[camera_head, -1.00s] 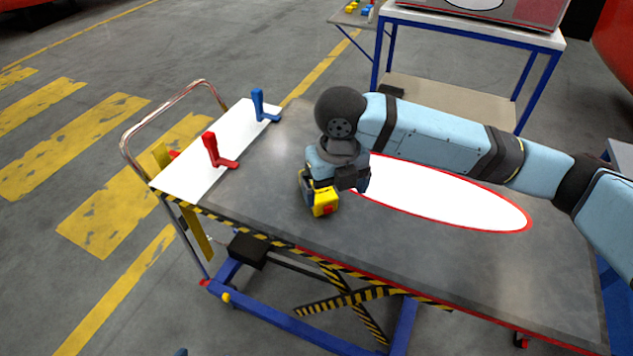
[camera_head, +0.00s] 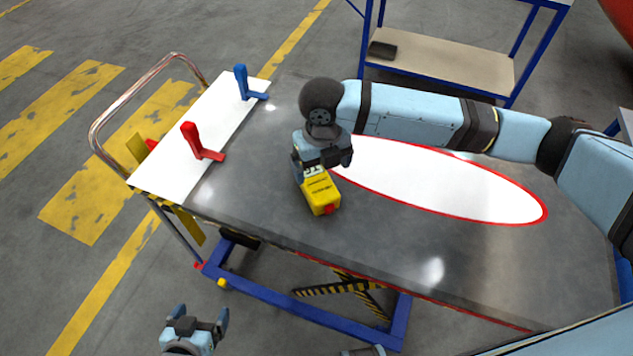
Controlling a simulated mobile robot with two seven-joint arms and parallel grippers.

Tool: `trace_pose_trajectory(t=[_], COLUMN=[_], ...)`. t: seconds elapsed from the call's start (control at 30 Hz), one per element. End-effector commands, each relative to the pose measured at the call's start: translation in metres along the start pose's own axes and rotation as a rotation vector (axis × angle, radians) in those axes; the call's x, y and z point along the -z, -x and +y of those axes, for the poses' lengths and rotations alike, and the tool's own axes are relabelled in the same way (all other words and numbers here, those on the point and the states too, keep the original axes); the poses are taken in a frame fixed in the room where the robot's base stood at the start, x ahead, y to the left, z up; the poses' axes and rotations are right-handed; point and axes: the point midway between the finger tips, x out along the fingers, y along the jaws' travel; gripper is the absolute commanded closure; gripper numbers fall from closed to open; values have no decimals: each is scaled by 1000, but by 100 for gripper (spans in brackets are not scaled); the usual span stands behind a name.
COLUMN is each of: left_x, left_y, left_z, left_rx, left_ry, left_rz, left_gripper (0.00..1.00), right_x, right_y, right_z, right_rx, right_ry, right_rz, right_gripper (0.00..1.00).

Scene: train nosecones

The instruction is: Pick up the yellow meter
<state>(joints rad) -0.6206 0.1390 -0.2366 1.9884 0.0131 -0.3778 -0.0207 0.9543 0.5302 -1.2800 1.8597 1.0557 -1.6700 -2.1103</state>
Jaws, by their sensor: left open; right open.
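The yellow meter (camera_head: 320,193) lies on the dark grey top of the lift cart (camera_head: 265,215), left of the white oval with the red edge. My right gripper (camera_head: 318,168) is over the upper end of the meter, pointing down, with its fingers open. The meter's upper end is partly hidden by the gripper, and I cannot tell whether the fingers touch it. My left gripper (camera_head: 196,328) is open and empty at the bottom of the view, in front of the cart and well away from the meter.
A white panel (camera_head: 220,115) at the cart's left end carries a red bracket (camera_head: 200,143) and a blue bracket (camera_head: 246,84). The white oval (camera_head: 450,185) is flat on the cart top. A blue-framed table (camera_head: 440,65) stands behind. The cart top's front area is clear.

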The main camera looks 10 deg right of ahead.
Motion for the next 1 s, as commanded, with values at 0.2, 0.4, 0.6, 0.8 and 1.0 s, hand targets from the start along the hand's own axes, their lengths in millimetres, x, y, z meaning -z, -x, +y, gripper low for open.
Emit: trace_pose_trajectory(t=[0.2, 0.4, 0.6, 0.8, 1.0], left_x=[6, 14, 18, 16, 13], left_y=[-1, 3, 5, 5, 4], left_z=[-1, -2, -2, -2, -2], left_rx=[1, 2, 3, 3, 3], left_ry=[-2, -2, -2, -2, -2], left_rz=[9, 14, 17, 15, 10], left_gripper=[7, 7, 7, 7, 7], right_x=[0, -4, -5, -5, -5], right_y=[-13, -34, -61, -63, -63], right_z=[1, 7, 8, 8, 8], right_rx=[-1, 0, 0, -1, 0], right_ry=[0, -1, 0, 1, 1], right_rz=[-2, 1, -1, -2, -2], right_gripper=[6, 6, 6, 6, 48])
